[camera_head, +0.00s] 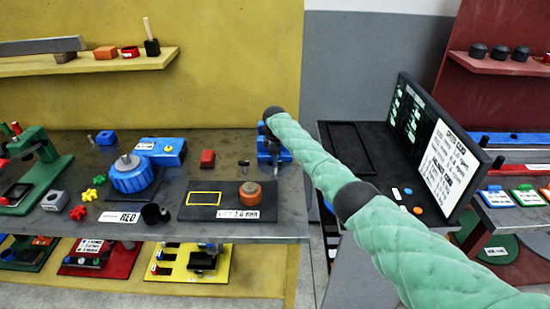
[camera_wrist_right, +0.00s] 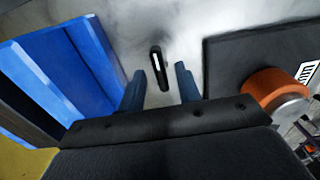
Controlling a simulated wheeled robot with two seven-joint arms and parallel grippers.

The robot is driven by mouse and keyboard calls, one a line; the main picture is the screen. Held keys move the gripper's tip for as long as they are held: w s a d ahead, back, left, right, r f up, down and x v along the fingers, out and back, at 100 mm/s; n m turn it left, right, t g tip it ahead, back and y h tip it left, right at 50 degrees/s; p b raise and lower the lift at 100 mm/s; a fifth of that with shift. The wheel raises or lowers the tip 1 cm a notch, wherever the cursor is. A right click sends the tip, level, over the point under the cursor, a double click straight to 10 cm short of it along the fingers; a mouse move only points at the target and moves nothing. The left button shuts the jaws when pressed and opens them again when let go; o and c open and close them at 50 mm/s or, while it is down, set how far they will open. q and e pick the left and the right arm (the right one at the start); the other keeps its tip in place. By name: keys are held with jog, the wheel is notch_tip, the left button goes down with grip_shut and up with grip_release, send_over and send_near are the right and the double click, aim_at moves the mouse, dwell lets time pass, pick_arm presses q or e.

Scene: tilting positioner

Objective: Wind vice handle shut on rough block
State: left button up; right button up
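My right gripper shows in the wrist view (camera_wrist_right: 160,88), with two fingers apart and no object held. A slim black piece with a white stripe (camera_wrist_right: 158,68) appears in the gap beyond the fingers; I cannot tell whether it is the vice handle. A large blue body (camera_wrist_right: 50,75), apparently the vice, is left of the fingers. The rough block cannot be made out. My left gripper is out of view.
A dark sign board (camera_head: 432,145) stands at right.

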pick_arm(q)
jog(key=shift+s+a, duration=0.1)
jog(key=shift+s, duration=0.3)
pick_arm(e)
jog(key=shift+f, duration=0.45)
grip_shut()
